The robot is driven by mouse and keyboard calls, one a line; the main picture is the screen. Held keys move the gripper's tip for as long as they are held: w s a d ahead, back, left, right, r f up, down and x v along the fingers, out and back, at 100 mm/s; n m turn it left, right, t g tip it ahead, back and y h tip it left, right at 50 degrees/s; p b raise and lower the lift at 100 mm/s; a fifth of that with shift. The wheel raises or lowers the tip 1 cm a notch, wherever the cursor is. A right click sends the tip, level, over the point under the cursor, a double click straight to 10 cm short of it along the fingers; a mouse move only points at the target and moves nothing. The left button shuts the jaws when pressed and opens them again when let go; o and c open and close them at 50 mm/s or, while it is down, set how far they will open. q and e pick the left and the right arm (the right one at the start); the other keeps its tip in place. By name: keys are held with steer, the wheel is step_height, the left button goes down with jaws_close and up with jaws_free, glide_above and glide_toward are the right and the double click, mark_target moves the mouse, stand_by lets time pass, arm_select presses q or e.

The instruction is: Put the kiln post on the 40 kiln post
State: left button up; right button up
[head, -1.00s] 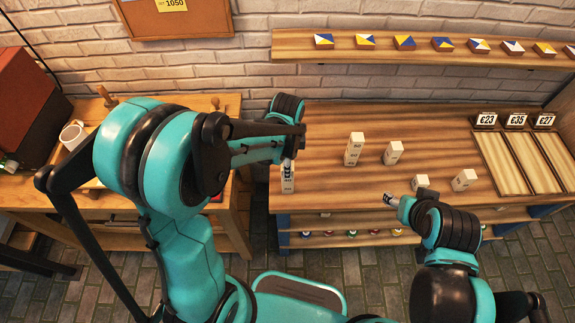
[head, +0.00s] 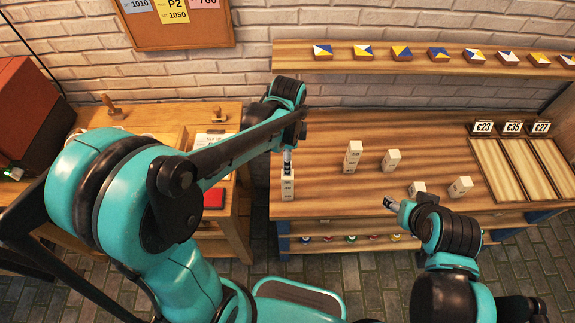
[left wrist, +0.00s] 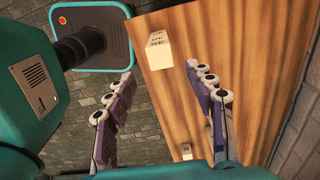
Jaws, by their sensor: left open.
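A stack of pale kiln posts (head: 288,187) stands upright near the left front of the wooden bench. Its dark labels are too small to read surely. My left gripper (head: 287,168) points down just above it. In the left wrist view the gripper (left wrist: 165,95) is open and empty, with the stack (left wrist: 158,53) beyond its spread fingers. A second stack (head: 352,157) stands farther right, with single posts at the back (head: 391,160) and at the right (head: 460,187), and a short one at the front (head: 417,188). My right gripper (head: 391,203) is near the front edge; its jaws are unclear.
The bench (head: 320,205) has free room between the left stack and the other posts. A slatted tray (head: 503,170) with price signs is at the right. A shelf (head: 400,60) with painted tiles hangs behind. A red pad (head: 214,198) lies on the left table.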

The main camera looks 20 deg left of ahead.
arm_select(q)
steer(key=s+a+r+n+t, duration=0.4)
steer(key=s+r+n+t, duration=0.3)
steer(key=n, duration=0.8)
steer(key=s+r, duration=0.1)
steer(key=s, duration=0.2)
steer(key=shift+s+a+r+p, duration=0.15)
steer(key=shift+a+p, duration=0.15)
steer(key=shift+a, duration=0.05)
